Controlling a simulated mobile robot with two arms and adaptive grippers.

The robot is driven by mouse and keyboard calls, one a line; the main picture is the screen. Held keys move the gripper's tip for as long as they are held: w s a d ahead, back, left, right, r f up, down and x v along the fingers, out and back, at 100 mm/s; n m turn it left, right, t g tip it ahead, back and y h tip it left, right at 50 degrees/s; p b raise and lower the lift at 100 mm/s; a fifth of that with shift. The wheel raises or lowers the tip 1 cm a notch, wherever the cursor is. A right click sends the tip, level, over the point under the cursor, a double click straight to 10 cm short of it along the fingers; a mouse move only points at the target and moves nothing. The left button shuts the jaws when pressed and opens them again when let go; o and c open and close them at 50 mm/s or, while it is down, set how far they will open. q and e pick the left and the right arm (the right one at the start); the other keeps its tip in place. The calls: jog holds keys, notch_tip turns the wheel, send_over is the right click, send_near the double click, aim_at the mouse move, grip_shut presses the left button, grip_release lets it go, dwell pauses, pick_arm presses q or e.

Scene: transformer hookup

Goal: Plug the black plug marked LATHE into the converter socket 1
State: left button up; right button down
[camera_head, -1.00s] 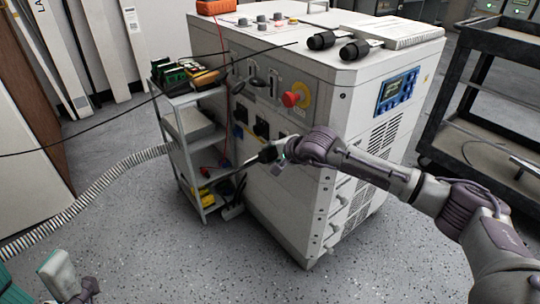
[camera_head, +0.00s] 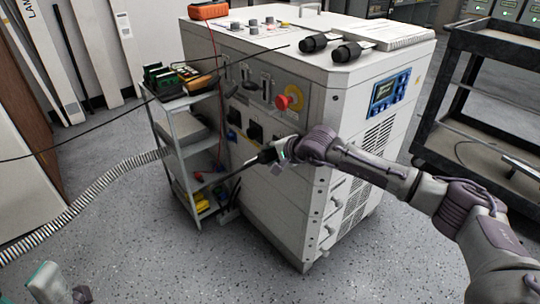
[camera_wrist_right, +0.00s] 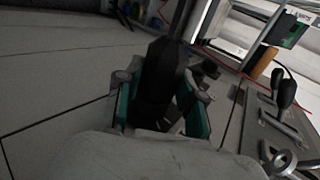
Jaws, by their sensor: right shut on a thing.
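The converter is the large white cabinet (camera_head: 330,120). Dark sockets (camera_head: 255,132) sit in a row on its front face, and I cannot read their numbers. My right gripper (camera_head: 279,152) is shut on a black plug (camera_head: 266,156) close in front of that face, right of the sockets. In the right wrist view the plug (camera_wrist_right: 160,80) stands between the green finger pads, its cable running away at the top. I cannot read its marking or see contact with a socket. My left gripper (camera_head: 62,288) shows only in part at the bottom left.
A small shelf cart (camera_head: 180,150) stands close left of the cabinet. Two black connectors (camera_head: 313,43) (camera_head: 347,51) lie on top. A red emergency button (camera_head: 284,102) sticks out above the sockets. A ribbed hose (camera_head: 90,202) crosses the floor; a dark cart (camera_head: 485,100) stands right.

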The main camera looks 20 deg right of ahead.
jog(key=shift+d+r, duration=0.1)
jog(key=shift+d, duration=0.05)
jog(key=c, duration=0.6)
grip_release()
jog(key=shift+d+r, duration=0.1)
jog(key=v, duration=1.1)
jog(key=shift+s+r, duration=0.15)
jog(key=shift+s, duration=0.25)
